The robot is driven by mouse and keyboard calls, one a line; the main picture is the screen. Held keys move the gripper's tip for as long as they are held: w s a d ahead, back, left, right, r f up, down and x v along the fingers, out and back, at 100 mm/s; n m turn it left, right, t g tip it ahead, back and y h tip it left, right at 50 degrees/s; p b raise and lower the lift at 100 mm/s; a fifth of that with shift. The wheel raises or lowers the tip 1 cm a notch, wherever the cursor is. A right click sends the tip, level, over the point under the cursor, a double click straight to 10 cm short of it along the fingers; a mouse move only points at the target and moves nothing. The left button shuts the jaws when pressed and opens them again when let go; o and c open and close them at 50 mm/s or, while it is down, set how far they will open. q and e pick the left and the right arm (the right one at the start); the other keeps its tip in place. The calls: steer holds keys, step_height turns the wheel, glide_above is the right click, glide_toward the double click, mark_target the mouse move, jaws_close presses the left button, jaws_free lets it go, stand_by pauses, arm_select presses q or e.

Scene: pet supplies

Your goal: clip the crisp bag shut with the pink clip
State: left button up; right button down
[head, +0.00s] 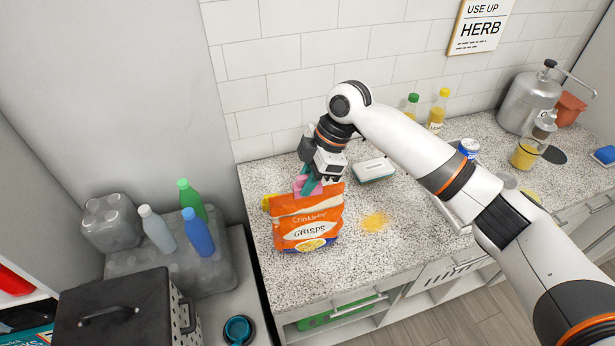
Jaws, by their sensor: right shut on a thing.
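The orange crisp bag (307,217) stands upright on the speckled counter, its printed front facing me. My right gripper (310,184) reaches down from above at the top edge of the bag. It is shut on the pink clip (299,183), which shows beside the teal finger parts at the bag's top. The fingers hide part of the clip, so I cannot tell whether the clip grips the bag or only touches it. My left gripper is not in view.
A white and teal box (373,170) lies behind the bag to the right. A yellow-orange patch (374,221) is on the counter right of the bag. A blue can (468,148) and bottles (437,110) stand further right. The counter's front left is clear.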

steer(key=shift+f, duration=0.7)
steer(key=c, duration=1.2)
jaws_free()
